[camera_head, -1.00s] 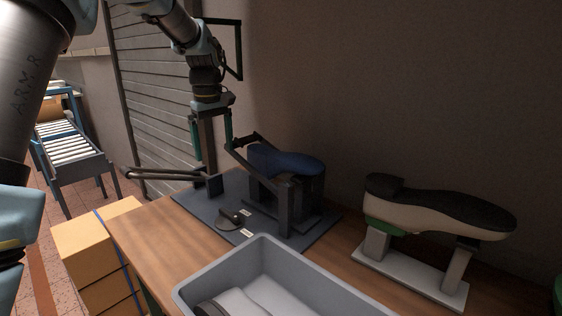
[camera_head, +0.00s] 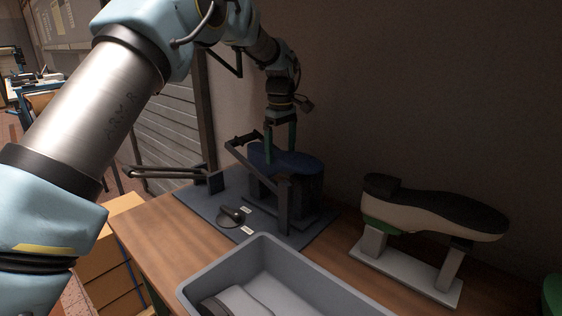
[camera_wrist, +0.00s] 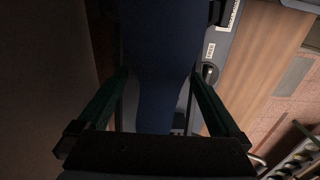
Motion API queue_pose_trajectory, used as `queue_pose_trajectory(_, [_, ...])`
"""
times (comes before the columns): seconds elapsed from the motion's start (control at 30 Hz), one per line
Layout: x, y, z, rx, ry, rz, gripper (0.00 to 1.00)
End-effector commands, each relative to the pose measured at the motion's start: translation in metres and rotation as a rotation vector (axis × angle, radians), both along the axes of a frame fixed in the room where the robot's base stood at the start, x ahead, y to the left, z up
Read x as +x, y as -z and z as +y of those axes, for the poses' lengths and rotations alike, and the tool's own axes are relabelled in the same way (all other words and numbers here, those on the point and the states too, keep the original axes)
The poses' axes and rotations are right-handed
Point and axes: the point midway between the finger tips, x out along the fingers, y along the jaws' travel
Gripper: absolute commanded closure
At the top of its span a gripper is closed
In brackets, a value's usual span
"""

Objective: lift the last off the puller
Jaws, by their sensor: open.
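The blue last (camera_head: 308,167) lies sole side up on the dark grey puller (camera_head: 284,208), which stands on a dark base plate at the back of the bench. My gripper (camera_head: 280,158) is open and points down over the last, with one green finger on each side of it. In the wrist view the blue last (camera_wrist: 158,60) runs between the two open fingers, with a visible gap on each side. The puller's bar and arm stand close to the fingers on the left. The lower ends of the fingers are partly hidden in the head view.
A grey bin (camera_head: 262,254) with a grey object in it stands at the front of the bench. A shoe (camera_head: 432,210) rests sole up on a pale stand at the right. A black knob (camera_head: 230,216) sits on the base plate. The wall is close behind.

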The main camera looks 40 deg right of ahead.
Motion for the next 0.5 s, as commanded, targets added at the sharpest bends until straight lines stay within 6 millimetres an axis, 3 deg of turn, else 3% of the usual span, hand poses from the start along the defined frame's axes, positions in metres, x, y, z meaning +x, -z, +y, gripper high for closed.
queue_pose_trajectory(0.23, [0.001, 0.034, 0.001, 0.004, 0.000, 0.003, 0.00])
queue_pose_trajectory(0.5, [0.001, 0.044, 0.001, 0.000, 0.000, 0.000, 0.00])
